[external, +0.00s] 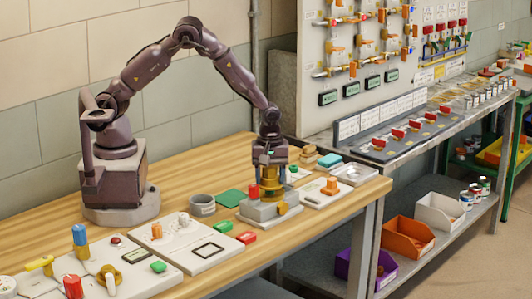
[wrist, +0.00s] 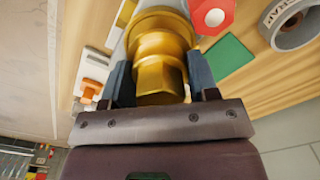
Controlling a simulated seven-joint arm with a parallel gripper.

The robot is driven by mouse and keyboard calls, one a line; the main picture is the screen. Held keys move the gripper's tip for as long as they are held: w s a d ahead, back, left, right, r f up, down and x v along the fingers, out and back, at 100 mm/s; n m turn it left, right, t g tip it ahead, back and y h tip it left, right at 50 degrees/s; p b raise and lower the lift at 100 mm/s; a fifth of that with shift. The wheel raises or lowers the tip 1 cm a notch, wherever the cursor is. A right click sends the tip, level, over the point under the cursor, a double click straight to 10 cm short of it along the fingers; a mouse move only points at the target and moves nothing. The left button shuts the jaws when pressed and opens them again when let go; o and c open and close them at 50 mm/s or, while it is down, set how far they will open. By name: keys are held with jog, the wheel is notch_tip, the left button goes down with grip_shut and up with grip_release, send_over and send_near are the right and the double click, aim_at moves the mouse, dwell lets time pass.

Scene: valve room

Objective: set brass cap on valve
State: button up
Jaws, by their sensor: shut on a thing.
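My gripper (external: 270,163) points down at the right part of the wooden table and is shut on the brass cap (external: 268,174). In the wrist view the cap (wrist: 158,60) sits between the two dark fingers (wrist: 160,80), its hexagonal end toward the camera and its wider round flange beyond. The valve (external: 262,213) is a pale grey block with a red knob (external: 253,191) and a brass fitting (external: 282,208) on its front. The cap is directly over the valve, behind the red knob. Whether it touches or is seated, I cannot tell. The red knob also shows in the wrist view (wrist: 211,16).
A grey cup (external: 202,205) and a green pad (external: 231,198) lie left of the valve.

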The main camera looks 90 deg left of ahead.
jog(key=shift+f, duration=1)
dwell(1.7)
jog(key=o, duration=1.1)
jog(key=shift+r, duration=4)
